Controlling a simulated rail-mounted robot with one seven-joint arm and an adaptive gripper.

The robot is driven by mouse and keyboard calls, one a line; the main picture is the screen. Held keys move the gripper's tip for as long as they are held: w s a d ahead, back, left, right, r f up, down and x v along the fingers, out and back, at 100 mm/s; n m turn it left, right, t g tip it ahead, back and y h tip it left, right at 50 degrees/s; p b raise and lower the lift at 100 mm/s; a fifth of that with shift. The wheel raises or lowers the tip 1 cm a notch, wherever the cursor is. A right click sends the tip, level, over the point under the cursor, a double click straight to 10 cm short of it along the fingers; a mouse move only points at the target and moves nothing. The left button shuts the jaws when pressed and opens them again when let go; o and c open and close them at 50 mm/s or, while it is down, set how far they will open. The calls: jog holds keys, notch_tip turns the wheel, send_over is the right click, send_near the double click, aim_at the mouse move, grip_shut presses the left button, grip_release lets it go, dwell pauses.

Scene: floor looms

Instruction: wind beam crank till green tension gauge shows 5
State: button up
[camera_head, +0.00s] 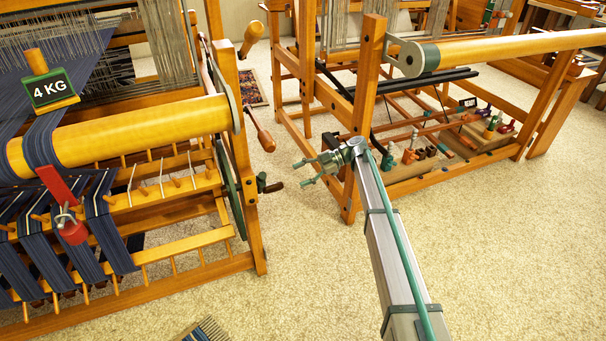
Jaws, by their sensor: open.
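A green gauge (48,90) reading "4 KG" stands at upper left, above the yellow beam (140,130) of the left loom. At that loom's right side, a crank with a reddish-brown wooden handle (264,139) hangs from a curved arm. Lower down, a dark handle (271,187) sticks out beside a green wheel (231,188). I cannot tell which of these is the beam crank. My gripper (299,174) is green, open and empty. It appears right of the dark handle, with a visible gap, and points left.
A second loom (345,110) stands at the back right, its front post just behind my gripper. Tools and a "READY" sign (467,102) sit in its lower frame. Carpet (300,270) between and before the looms is mostly clear.

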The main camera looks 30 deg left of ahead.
aim_at(281, 184)
jog(key=shift+p+x, duration=0.6)
jog(key=shift+x, duration=4.7)
jog(key=shift+f, duration=0.1)
jog(key=shift+c, duration=0.2)
grip_shut()
jog(key=s+d+b, duration=0.1)
jog(key=s+d+f+b, duration=0.1)
jog(key=d, duration=0.1)
jog(key=shift+s+d+f, duration=0.2)
jog(key=shift+d+f, duration=0.05)
jog(key=shift+d, duration=0.1)
jog(key=shift+w+a, duration=0.15)
jog(key=shift+a, duration=0.05)
